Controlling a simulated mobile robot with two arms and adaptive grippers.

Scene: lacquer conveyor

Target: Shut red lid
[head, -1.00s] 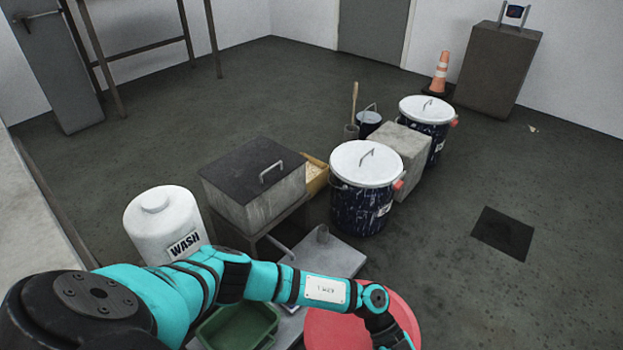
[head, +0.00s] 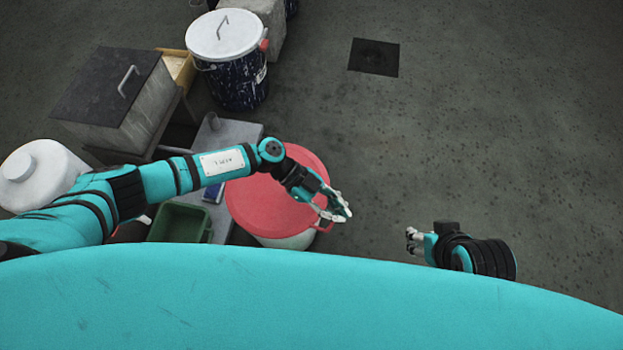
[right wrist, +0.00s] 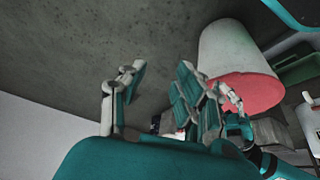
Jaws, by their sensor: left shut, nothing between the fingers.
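The red lid (head: 262,205) lies over the mouth of a white bucket (head: 288,241). A red tab sticks out at its right edge. In the right wrist view the red lid (right wrist: 245,94) and the white bucket (right wrist: 235,50) appear upside down. I cannot tell whether the rim is fully seated. My left arm crosses above the lid and hides part of it. My left gripper (head: 340,211) is shut and empty at the lid's right edge, near the tab; contact is unclear. My right gripper (head: 411,240) is apart, to the right; its fingers (right wrist: 158,95) are open and empty.
A green tray (head: 180,223) and a grey platform (head: 235,133) are left of and behind the bucket. A white-lidded dark drum (head: 230,85), a dark-lidded box (head: 115,100) and a white jug (head: 38,175) stand further off. The floor to the right is clear.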

